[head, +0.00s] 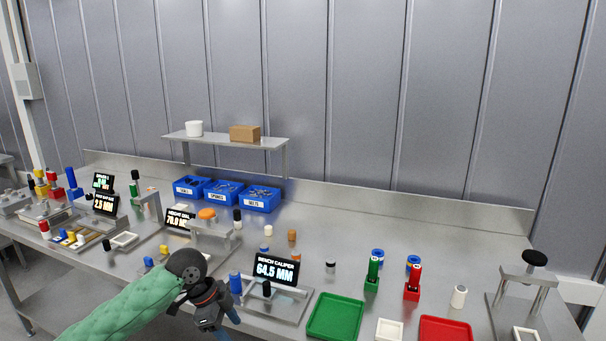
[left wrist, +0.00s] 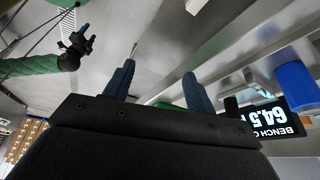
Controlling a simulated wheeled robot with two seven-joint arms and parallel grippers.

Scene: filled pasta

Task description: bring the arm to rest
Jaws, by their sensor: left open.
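My left arm, in a green sleeve, comes in from the lower left of the head view. Its gripper (head: 228,324) is at the bottom, at the front of the bench and just left of the bench caliper (head: 276,270). In the left wrist view the two fingers of my left gripper (left wrist: 158,84) stand apart with nothing between them. A second green-sleeved arm with a dark gripper (left wrist: 80,42), my right one, shows at the upper left of the left wrist view. Its jaws are too small to read. The right arm is out of the head view.
A blue cylinder (head: 235,283) stands close to my left gripper. The green tray (head: 335,316), red tray (head: 446,330) and green and red posts are farther right. Blue bins (head: 259,200) stand at the back under a shelf (head: 225,140). Gauges and coloured parts crowd the left bench.

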